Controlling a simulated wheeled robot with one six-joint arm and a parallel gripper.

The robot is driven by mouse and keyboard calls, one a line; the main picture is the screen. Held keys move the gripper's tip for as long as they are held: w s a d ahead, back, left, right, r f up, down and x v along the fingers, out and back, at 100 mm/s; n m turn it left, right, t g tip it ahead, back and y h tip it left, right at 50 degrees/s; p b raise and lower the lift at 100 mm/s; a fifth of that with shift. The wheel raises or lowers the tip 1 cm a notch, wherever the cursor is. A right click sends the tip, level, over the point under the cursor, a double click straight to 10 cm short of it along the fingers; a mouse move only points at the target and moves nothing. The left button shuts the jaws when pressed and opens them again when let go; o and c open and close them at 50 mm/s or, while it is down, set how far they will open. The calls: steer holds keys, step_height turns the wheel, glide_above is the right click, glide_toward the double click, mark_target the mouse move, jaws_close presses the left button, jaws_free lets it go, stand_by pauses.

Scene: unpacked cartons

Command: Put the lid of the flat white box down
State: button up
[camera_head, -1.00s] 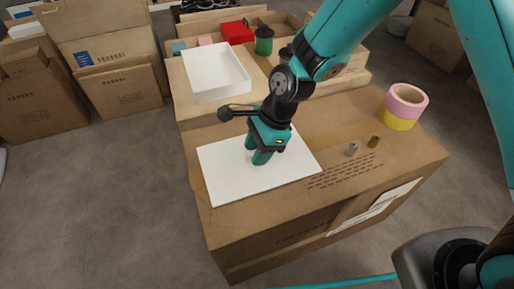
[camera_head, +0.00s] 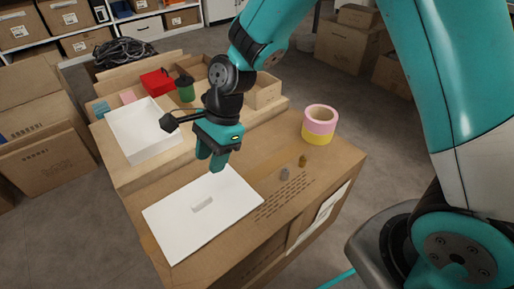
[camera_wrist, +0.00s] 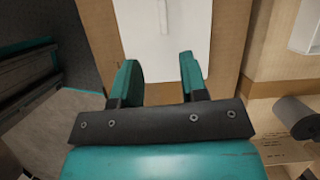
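The flat white lid (camera_head: 225,222) lies flat on top of the large brown carton (camera_head: 330,160), near its left front part. Its small raised handle (camera_head: 203,204) shows in the middle and is free. My gripper (camera_head: 210,160) hangs above the far edge of the lid, clear of the handle. In the wrist view my gripper (camera_wrist: 160,75) has its two fingers apart with nothing between them. The lid (camera_wrist: 192,25) and its handle (camera_wrist: 164,17) show beyond the fingers there. The open white box (camera_head: 150,152) stands behind, on another carton, with no lid on it.
A pink and yellow tape roll (camera_head: 320,125) stands at the carton's back right. A green cup (camera_head: 185,90) and red box (camera_head: 158,82) are farther back.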

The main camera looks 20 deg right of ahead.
steer(key=s+d+r+n, duration=0.3)
steer(key=s+r+n, duration=0.4)
steer(key=n, duration=0.3)
steer(key=s+d+r+n+t, duration=0.1)
steer(key=s+d+r+n, duration=0.3)
steer(key=s+r+n, duration=0.4)
steer(key=s+n, duration=0.2)
steer(key=n, duration=0.1)
steer(key=shift+r, duration=0.15)
